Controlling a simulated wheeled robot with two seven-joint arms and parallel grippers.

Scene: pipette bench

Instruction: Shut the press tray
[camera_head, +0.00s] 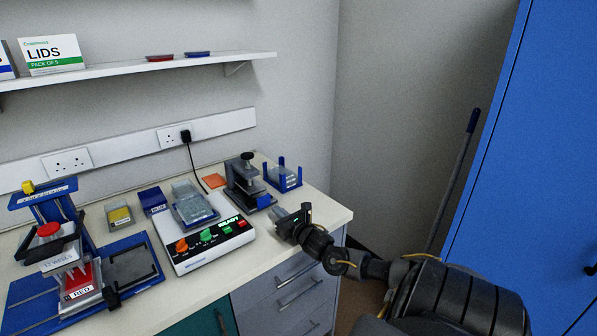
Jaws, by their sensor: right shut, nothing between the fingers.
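A blue press-like stand (50,205) with a red knob and a yellow-tipped part is at the left of the bench. Under it is a red block labelled RED (80,280), beside a dark flat plate (131,264) on the blue base. A smaller dark grey press (240,180) with a black knob stands at the back right, with a blue piece (265,201) at its front. I cannot tell which part is the press tray or how far it is open. My right gripper (289,221) is shut and empty, near the bench's front right edge, in front of the small press. My left gripper is out of view.
A white machine (205,250) with coloured buttons and a READY display stands mid-bench, a clear-lidded box on top. A blue rack (284,176), a blue box (153,200) and an orange pad (215,181) are behind. A tall blue cabinet (540,150) stands right.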

